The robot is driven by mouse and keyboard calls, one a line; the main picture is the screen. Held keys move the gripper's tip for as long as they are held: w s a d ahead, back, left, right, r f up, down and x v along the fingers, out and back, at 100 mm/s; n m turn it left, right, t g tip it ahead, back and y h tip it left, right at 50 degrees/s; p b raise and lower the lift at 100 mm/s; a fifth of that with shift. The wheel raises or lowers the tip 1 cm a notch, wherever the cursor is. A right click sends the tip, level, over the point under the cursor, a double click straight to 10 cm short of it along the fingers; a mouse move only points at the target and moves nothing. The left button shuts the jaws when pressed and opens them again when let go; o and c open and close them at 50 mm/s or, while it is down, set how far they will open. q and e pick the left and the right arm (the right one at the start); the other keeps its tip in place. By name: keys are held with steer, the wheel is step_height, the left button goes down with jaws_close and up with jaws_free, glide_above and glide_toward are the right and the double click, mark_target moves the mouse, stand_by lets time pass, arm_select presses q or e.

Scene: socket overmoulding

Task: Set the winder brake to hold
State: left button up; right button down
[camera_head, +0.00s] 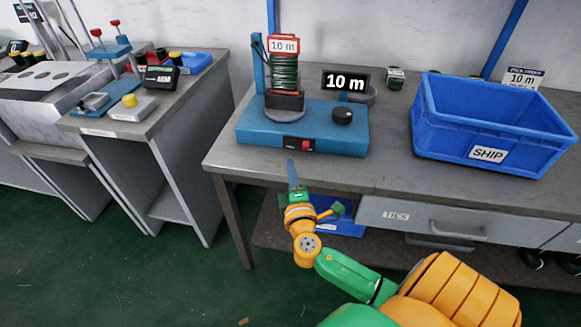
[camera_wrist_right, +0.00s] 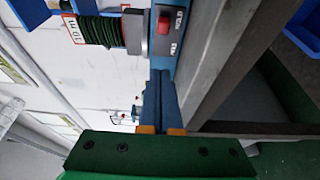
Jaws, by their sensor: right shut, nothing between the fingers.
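The winder (camera_head: 258,133) is a blue box on the grey bench, with a spool of dark green cable (camera_head: 285,70) standing on its left part. The fingers (camera_wrist_right: 160,92) also show in the wrist view. My left gripper is out of view.
A black knob (camera_head: 343,116) and a "10 m" display (camera_head: 346,82) are on the winder's right part. A blue SHIP crate (camera_head: 490,155) stands to the right. The bench's front edge and a TICS drawer (camera_head: 397,216) lie near my right arm.

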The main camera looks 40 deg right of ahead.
steer(key=v, duration=0.2)
steer(key=shift+s+a, duration=0.2)
steer(key=shift+a, duration=0.2)
